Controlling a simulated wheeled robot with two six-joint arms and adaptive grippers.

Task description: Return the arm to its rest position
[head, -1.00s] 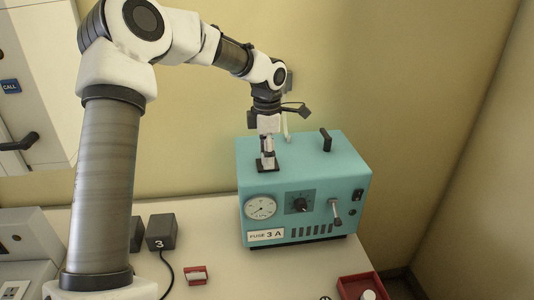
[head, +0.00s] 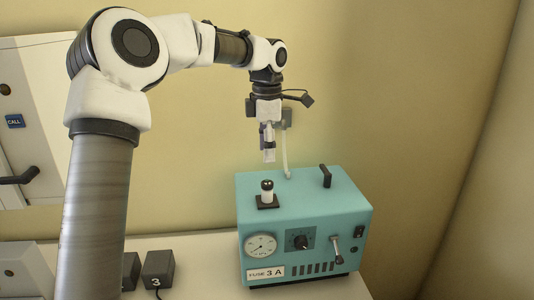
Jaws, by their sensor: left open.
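My left gripper (head: 268,157) hangs from my arm above the teal incubator box (head: 300,211), fingers pointing down. It is open, with a clear gap between its tips and the box. Below it, a small white cylinder with a dark cap, likely a fuse (head: 267,193), stands upright on a black base (head: 267,203) on the box's top left. The gripper does not touch it. My right gripper is not in view.
The box has a black handle (head: 325,176) on top, and a gauge (head: 260,246), knob and lever on its front. Dark block 3 (head: 158,269) stands left on the bench. Open space lies right of the arm.

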